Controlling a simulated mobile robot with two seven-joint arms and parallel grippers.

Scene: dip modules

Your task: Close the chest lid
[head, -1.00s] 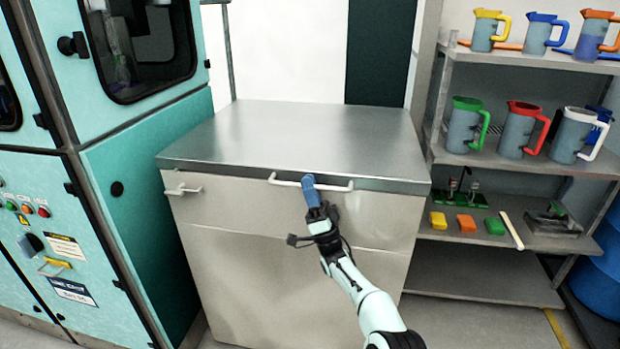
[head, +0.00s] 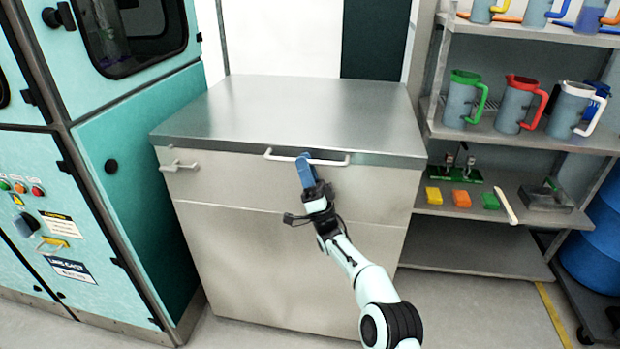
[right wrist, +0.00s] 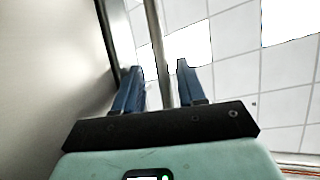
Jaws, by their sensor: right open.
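The chest (head: 290,255) is a large beige metal cabinet in the middle of the head view. Its grey steel lid (head: 285,108) lies flat across the top, looking shut. A pale bar handle (head: 335,162) runs along the lid's front edge. My right gripper (head: 303,160) is at the left-middle part of this handle, its blue fingers pointing up. In the right wrist view, the bar (right wrist: 158,45) runs between the two open fingers of the gripper (right wrist: 159,68); I cannot tell if they touch it. My left gripper is not in view.
A smaller handle (head: 179,166) sticks out at the chest's upper left. A teal machine (head: 140,150) stands close on the left. A grey shelf rack (head: 545,215) with pitchers and small coloured blocks stands on the right, with a blue drum (head: 600,240) beside it. The lid top is clear.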

